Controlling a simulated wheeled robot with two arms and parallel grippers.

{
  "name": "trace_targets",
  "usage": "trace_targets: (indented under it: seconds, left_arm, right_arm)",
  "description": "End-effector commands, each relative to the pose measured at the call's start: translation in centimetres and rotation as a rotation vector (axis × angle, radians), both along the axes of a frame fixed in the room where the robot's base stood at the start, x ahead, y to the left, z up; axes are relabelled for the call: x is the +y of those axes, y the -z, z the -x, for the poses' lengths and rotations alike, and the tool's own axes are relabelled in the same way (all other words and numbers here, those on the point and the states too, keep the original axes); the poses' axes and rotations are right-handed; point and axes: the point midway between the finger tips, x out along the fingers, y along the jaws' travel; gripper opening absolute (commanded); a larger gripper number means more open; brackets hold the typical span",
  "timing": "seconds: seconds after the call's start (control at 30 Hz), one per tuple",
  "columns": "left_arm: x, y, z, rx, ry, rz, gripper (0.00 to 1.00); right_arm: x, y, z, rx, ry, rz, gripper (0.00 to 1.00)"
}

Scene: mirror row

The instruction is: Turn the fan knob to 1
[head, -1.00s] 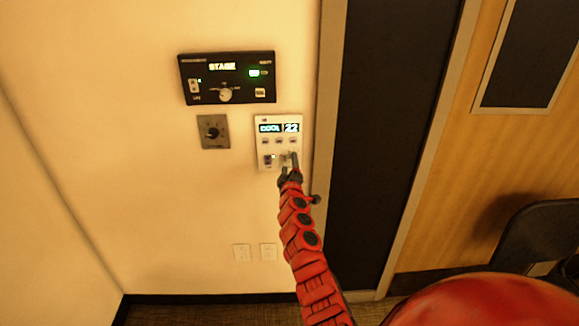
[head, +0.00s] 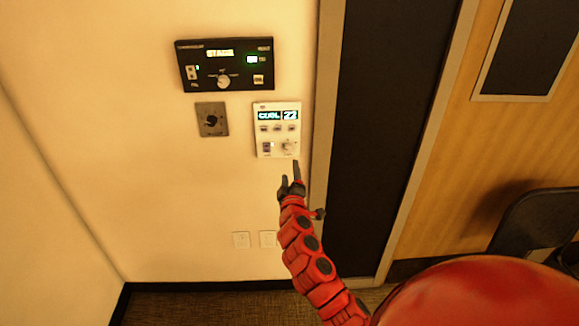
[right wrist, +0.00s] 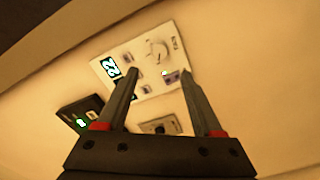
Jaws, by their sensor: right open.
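A white thermostat panel (head: 264,107) on the wall shows "COOL" and "22" on its display. A pale round knob (head: 288,146) is at its lower right; its markings are too small to read, so I cannot tell its setting. The panel also shows tilted in the right wrist view (right wrist: 120,56), with its knob (right wrist: 157,51) beyond the fingertips. My right gripper (head: 290,169) is just below the panel in the head view, its fingers apart and empty, pointing toward the panel and not around the knob. My left gripper is not in view.
A black panel (head: 205,65) with a "STAGE" display and a knob is at upper left. Below it is a grey plate with a black dial (head: 212,119). A dark door (head: 375,130) with a frame is right of the thermostat. A dark chair (head: 540,225) stands at right.

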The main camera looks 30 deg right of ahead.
Motion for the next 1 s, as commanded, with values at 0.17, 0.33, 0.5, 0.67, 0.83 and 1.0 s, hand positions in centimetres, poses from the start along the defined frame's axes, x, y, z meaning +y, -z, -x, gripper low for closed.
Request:
trace_targets:
  seconds: [0.17, 0.33, 0.5, 0.67, 0.83, 1.0]
  left_arm:
    - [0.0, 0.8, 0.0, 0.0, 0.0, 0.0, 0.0]
    - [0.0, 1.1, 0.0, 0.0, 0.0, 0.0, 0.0]
    - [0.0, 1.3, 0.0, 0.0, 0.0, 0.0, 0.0]
    - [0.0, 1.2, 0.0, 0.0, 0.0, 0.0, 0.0]
    - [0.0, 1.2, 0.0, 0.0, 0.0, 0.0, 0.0]
    - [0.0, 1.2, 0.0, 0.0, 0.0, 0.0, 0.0]
  right_arm:
    - [1.7, 0.3, 2.7, 0.001, -0.003, 0.0, 0.68]
    - [2.8, 0.1, 4.5, 0.0, 0.0, 0.0, 0.68]
    - [3.4, 0.0, 5.4, -0.001, -0.003, -0.001, 0.68]
    - [3.5, 0.0, 5.6, 0.0, -0.001, -0.001, 0.68]
    - [3.5, 0.0, 5.5, 0.0, -0.001, -0.001, 0.68]
    - [3.4, 0.0, 5.5, 0.0, -0.001, -0.001, 0.68]
